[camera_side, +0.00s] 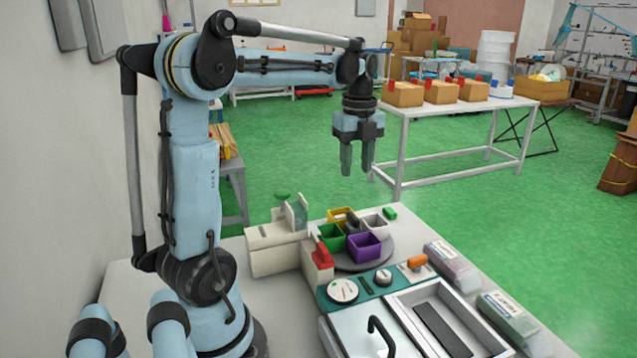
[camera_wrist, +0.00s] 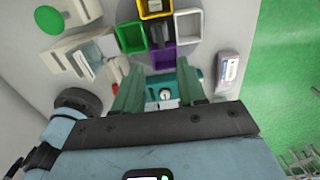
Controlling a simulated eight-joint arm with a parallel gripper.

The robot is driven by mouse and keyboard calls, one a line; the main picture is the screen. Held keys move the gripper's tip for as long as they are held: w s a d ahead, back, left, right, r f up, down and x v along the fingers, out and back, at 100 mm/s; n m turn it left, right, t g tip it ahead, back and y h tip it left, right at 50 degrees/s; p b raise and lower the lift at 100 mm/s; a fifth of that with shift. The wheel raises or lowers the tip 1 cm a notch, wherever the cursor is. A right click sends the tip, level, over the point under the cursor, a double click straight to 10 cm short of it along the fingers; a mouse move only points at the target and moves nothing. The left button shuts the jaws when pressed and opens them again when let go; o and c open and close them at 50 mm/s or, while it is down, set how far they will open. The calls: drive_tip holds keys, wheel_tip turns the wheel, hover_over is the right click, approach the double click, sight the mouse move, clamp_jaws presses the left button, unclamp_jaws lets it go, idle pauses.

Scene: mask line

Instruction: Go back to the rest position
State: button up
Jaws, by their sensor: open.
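My gripper (camera_side: 357,160) hangs from the arm in the side view, fingers pointing down, high above the worktable (camera_side: 292,320). Its two fingers are apart with nothing between them. In the wrist view my gripper (camera_wrist: 161,85) shows its two greenish fingers spread over the bench, with a teal panel (camera_wrist: 186,80) visible between and beyond them. It touches nothing.
Below stand green (camera_side: 330,238), purple (camera_side: 364,246), yellow (camera_side: 342,216) and white (camera_side: 376,224) bins on a round dark plate (camera_side: 375,262). A cream machine (camera_side: 275,250) is left of them. A metal tray (camera_side: 440,318) lies in front. Air around the gripper is clear.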

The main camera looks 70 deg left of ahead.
drive_tip(key=s+d+f+n+t, duration=0.2)
drive_tip(key=d+n+t, duration=0.1)
drive_tip(key=d+n, duration=0.6)
drive_tip(key=s+d+f+n+t, duration=0.2)
drive_tip(key=d+f+n+t, duration=0.1)
drive_tip(key=d+n, duration=0.6)
drive_tip(key=shift+s+d+f+t, duration=0.35)
drive_tip(key=shift+d+t, duration=0.25)
drive_tip(key=shift+d, duration=0.65)
